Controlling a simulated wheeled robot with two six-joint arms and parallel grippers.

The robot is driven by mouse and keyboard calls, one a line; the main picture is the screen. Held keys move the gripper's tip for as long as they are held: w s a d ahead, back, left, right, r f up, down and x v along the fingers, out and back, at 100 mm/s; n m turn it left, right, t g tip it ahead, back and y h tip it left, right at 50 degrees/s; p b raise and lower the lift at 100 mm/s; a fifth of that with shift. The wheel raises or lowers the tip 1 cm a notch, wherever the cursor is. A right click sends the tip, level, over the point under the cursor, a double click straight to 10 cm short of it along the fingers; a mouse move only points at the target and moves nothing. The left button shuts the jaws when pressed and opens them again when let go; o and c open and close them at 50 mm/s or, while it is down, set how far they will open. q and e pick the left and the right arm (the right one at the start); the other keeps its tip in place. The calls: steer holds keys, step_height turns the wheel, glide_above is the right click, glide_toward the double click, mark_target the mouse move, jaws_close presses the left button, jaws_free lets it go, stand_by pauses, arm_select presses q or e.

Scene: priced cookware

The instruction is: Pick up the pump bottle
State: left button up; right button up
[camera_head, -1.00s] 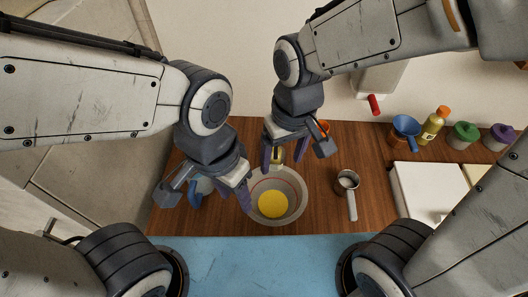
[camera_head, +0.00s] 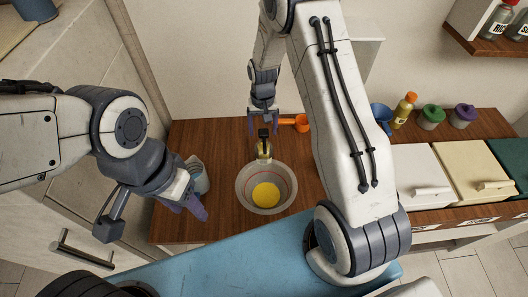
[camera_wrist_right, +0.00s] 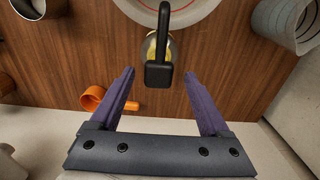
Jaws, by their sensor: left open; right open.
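The pump bottle (camera_head: 263,149) has a yellowish body and a black pump head, and stands upright on the wooden counter just behind the bowl. My left gripper (camera_head: 190,198) is open and empty at the counter's left, beside a grey container (camera_head: 201,176).
A bowl (camera_head: 243,186) with a yellow bottom stands just in front of the bottle. An orange measuring cup (camera_head: 302,123) lies right of my right gripper. A blue cup (camera_head: 381,116), a yellow bottle (camera_head: 403,111) and lidded jars stand further right. My right arm hides part of the counter.

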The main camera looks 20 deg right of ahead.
steer(key=f+p, duration=0.2)
steer(key=f, duration=0.1)
steer(key=f+p, duration=0.1)
steer(key=f, duration=0.1)
steer(key=shift+s+d, duration=0.15)
steer(key=shift+s, duration=0.1)
steer(key=shift+f, duration=0.35)
steer(key=shift+c, duration=0.3)
jaws_close()
